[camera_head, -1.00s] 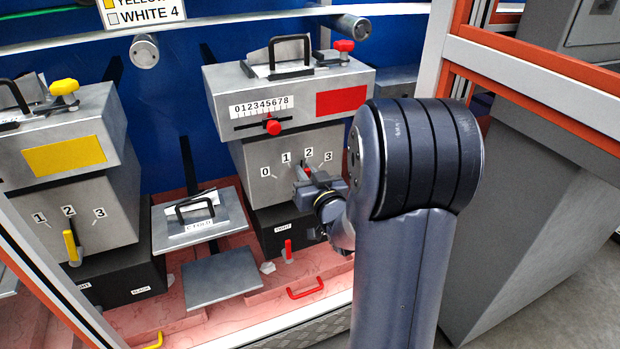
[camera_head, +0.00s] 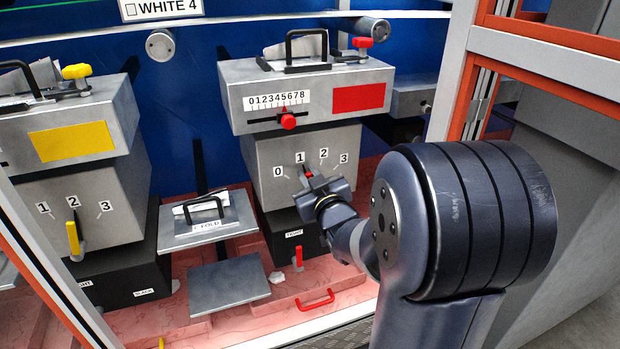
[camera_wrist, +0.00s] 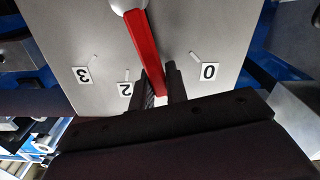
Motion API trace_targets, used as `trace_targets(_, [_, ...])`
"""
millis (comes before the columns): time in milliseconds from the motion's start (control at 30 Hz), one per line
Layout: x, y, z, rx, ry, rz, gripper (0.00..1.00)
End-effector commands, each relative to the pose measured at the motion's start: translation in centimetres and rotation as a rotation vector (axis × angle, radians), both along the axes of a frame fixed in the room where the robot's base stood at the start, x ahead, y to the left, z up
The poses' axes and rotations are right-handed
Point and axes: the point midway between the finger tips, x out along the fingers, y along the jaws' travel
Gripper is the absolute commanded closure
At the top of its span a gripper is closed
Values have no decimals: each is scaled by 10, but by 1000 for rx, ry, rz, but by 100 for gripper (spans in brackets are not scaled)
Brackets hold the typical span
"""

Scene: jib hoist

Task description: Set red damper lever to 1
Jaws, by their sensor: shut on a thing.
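The red damper lever (camera_head: 308,173) is on the front of the grey box with the red plate, below a dial marked 0, 1, 2, 3. In the wrist view the red lever (camera_wrist: 145,50) runs from its round hub at the top to between my fingers. My gripper (camera_head: 314,184) is shut on the lever's free end, and the fingers (camera_wrist: 163,85) show on both sides of it. The lever points between the 0 (camera_wrist: 209,71) and the 2 (camera_wrist: 126,89). The 1 label (camera_head: 300,158) is just above the lever in the head view; in the wrist view it is hidden.
A red slider knob (camera_head: 288,121) sits under a 0 to 8 scale above the dial. A small red lever (camera_head: 299,258) and red handle (camera_head: 315,299) are below. A similar unit with a yellow lever (camera_head: 74,238) stands left. An orange-edged frame (camera_head: 560,65) stands right.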

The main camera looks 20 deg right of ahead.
Motion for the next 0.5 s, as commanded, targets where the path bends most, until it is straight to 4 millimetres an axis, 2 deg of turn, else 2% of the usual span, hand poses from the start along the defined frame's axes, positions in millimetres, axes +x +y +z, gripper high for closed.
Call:
trace_targets(100, [0, 0, 0, 1, 2, -1, 100])
trace_targets(133, [0, 0, 0, 1, 2, -1, 85])
trace_targets(367, [0, 0, 0, 1, 1, 0, 66])
trace_targets(500, [0, 0, 0, 1, 1, 0, 64])
